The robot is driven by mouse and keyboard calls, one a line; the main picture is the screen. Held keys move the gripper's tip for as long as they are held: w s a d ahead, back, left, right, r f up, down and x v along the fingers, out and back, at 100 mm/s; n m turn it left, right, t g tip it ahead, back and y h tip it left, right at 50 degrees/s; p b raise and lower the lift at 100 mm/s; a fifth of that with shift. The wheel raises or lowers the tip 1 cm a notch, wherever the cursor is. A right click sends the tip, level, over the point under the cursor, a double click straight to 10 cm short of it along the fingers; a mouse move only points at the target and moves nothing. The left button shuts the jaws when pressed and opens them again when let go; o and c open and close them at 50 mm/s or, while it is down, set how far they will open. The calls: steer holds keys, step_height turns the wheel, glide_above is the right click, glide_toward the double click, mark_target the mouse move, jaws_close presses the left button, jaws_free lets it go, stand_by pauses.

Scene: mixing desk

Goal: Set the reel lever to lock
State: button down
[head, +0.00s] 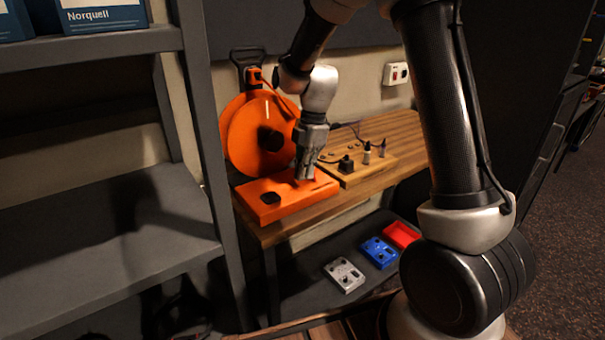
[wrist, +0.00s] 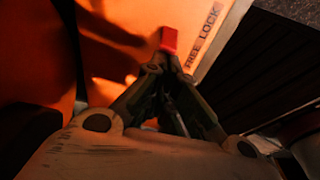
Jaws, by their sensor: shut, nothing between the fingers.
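The orange reel (head: 240,133) stands upright at the back of the wooden desk, behind an orange base box (head: 262,213). In the wrist view a small red lever (wrist: 169,40) shows on the orange base, beside a printed label (wrist: 203,38) reading FREE and LOCK. I cannot tell for sure which word the lever is set to. My gripper (head: 303,176) points down at the right part of the base's top. In the wrist view its shut, empty fingertips (wrist: 160,68) are right by the lever; whether they touch it is unclear. In the head view my gripper hides the lever.
A wooden board (head: 376,171) with several black and metal plugs lies right of the base. A grey shelf (head: 120,215) stands close on the left. Grey (head: 345,275), blue (head: 379,252) and red (head: 402,234) boxes lie below the desk. The desk's right end is clear.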

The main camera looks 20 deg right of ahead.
steer(key=y, duration=0.1)
steer(key=d+y, duration=0.1)
steer(key=g+y, duration=0.1)
steer(key=shift+w+d+r+y, duration=0.3)
steer(key=shift+w+d+r, duration=0.05)
steer(key=shift+d, duration=0.05)
steer(key=shift+s+a+r, duration=0.1)
steer(key=shift+r, duration=0.75)
